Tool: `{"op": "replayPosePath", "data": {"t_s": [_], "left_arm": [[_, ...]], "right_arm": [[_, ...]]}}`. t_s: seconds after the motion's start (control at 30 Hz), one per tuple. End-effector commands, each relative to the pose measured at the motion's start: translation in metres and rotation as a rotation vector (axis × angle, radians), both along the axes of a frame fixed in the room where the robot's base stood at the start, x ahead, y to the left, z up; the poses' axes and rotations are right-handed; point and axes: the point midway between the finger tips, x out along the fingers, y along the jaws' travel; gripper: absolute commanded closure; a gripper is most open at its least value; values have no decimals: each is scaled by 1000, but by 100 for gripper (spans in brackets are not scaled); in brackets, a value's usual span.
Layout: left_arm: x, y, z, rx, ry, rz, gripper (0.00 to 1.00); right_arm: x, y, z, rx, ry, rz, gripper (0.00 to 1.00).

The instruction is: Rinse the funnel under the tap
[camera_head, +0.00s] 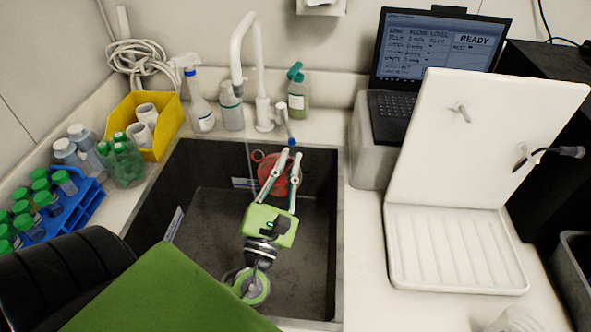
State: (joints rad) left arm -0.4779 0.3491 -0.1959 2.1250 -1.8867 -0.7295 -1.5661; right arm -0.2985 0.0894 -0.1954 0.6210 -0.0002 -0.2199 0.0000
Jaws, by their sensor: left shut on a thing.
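A red funnel (270,176) is inside the dark sink (207,261), near its back wall. My left gripper (284,170) reaches into the sink and is shut on the funnel, with its two fingers in front of it. The white tap (261,75) stands behind the sink with its curved spout to the left of the funnel. A faint thin line runs down beside the funnel and may be water; I cannot tell whether it touches the funnel. The tap's lever (285,124) has a blue tip. My right gripper is not in view.
A spray bottle (200,108), a grey bottle (231,107) and a green-topped bottle (297,94) line the back ledge. A yellow bin (161,143) and a blue tube rack (77,212) stand left. A white drying rack (455,250) and a laptop (437,50) are right.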

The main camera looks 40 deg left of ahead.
Motion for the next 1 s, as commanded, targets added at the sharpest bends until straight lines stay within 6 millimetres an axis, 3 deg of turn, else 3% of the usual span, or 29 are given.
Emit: {"op": "replayPosePath", "data": {"t_s": [0.3,0.7,1.0], "left_arm": [[13,29,-7,2,0,-1,100],[28,65,-15,1,-1,0,100],[35,81,-18,0,-1,-1,100]], "right_arm": [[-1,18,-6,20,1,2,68],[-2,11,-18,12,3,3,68],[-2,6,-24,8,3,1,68]]}}
